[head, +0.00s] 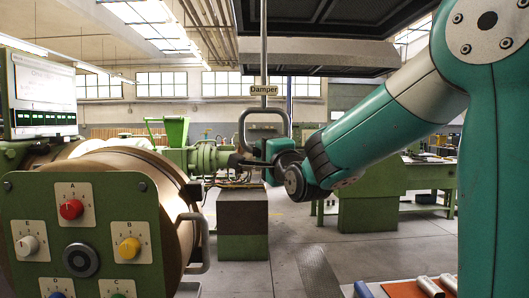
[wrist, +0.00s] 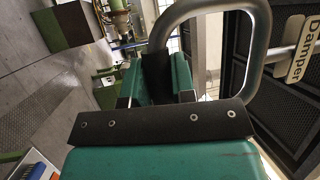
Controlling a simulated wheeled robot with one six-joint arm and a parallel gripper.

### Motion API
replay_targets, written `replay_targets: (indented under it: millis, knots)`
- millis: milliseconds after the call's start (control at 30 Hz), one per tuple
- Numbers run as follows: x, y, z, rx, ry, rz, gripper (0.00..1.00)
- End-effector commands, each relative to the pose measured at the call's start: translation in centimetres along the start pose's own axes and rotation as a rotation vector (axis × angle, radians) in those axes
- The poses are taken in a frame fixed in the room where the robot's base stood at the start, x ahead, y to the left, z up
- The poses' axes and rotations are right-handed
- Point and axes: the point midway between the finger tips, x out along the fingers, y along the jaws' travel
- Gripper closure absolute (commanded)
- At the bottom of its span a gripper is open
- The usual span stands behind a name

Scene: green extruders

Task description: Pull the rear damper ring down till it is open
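The damper ring (head: 243,122) is a grey rounded metal loop. It hangs upright on a thin vertical rod (head: 263,50) below the dark hood, with a "Damper" sign (head: 263,90) just above it. My gripper (head: 252,160) is at the ring's lower end and hides its bottom bar. In the wrist view the loop (wrist: 262,35) fills the upper right, and its lower bar runs in between the dark pads of my gripper (wrist: 157,75). The teal fingers are close together on the bar, though the pads hide the contact itself. The sign also shows there (wrist: 300,58).
A green panel (head: 75,185) with coloured knobs and a brown barrel stands at the left, below a screen (head: 40,95). A green extruder part (head: 205,157) lies behind my gripper. A dark block (head: 242,220) stands below. Grey floor (head: 345,255) is open to its right.

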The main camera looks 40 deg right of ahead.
Motion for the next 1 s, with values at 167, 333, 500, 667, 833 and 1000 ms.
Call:
replay_targets:
  millis: [167,333,500,667,833,1000]
  knots:
    - [0.0,0.0,0.0,0.000,0.000,-0.001,1.00]
    - [-0.2,0.8,0.1,0.000,0.000,0.000,1.00]
    - [-0.6,2.9,0.2,0.000,0.000,0.001,1.00]
    - [-1.0,5.3,0.4,0.000,0.000,0.000,1.00]
    - [-1.2,6.5,0.5,0.000,0.000,0.000,1.00]
    - [-1.2,6.5,0.5,0.001,-0.001,0.006,1.00]
